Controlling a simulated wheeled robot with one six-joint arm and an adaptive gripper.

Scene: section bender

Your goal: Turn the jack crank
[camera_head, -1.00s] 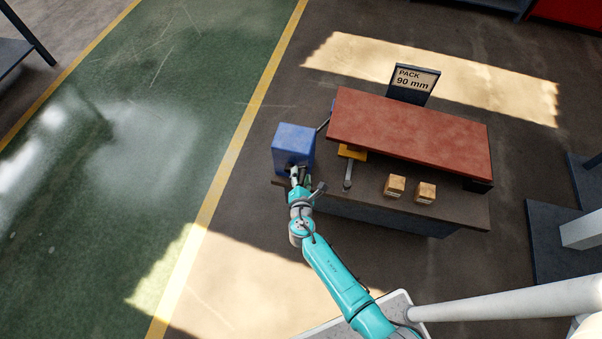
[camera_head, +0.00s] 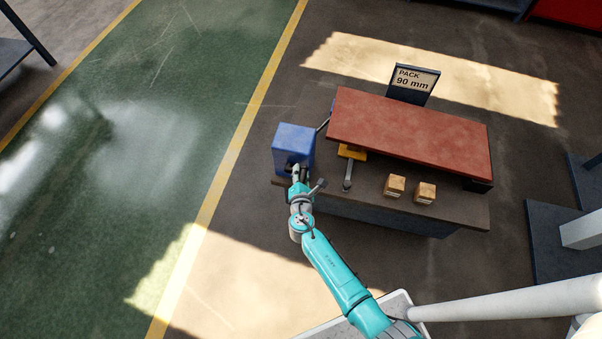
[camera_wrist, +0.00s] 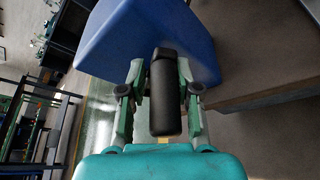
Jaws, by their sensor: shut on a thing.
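The black cylindrical crank grip (camera_wrist: 165,95) stands between my gripper's two fingers in the wrist view, in front of the blue box (camera_wrist: 150,35). My gripper (camera_wrist: 164,85) is shut on this grip. In the head view my gripper (camera_head: 299,173) is at the near face of the blue box (camera_head: 294,142), at the left end of the bench. The grip and the rest of the crank are mostly hidden there by my gripper.
A thick red slab (camera_head: 410,133) lies above the dark bench (camera_head: 450,212). A yellow part (camera_head: 352,153) with a grey lever (camera_head: 348,174) sits under its left edge. Two small cartons (camera_head: 395,186) stand in front. A "PACK 90 mm" sign (camera_head: 415,80) stands behind.

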